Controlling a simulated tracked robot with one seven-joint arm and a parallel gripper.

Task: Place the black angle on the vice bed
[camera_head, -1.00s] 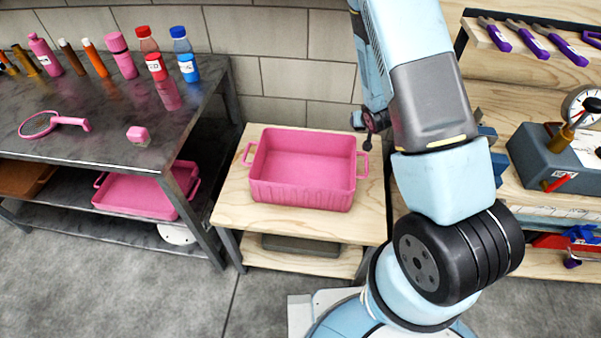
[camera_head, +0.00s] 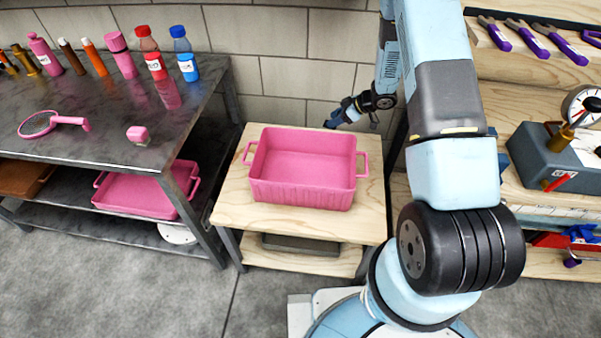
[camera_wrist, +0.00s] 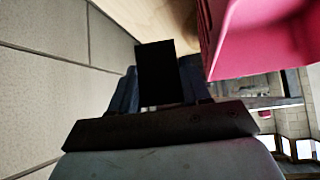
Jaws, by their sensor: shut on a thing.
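My gripper (camera_head: 343,113) hangs behind the back right corner of the pink bin in the head view, near the wall. In the wrist view its blue fingers stand on both sides of a dark, flat-faced piece, the black angle (camera_wrist: 162,68), and are shut on it. The angle shows only as a black rectangle, so its full shape is hidden. In the head view I cannot make it out clearly. I cannot identify the vice bed with certainty in either view.
A pink bin (camera_head: 303,190) stands empty on a wooden table (camera_head: 232,213); its wall is close to the gripper in the wrist view (camera_wrist: 255,50). A block wall (camera_head: 290,75) runs behind. A metal bench (camera_head: 90,148) is at left, a wooden bench with a gauge device (camera_head: 550,160) at right.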

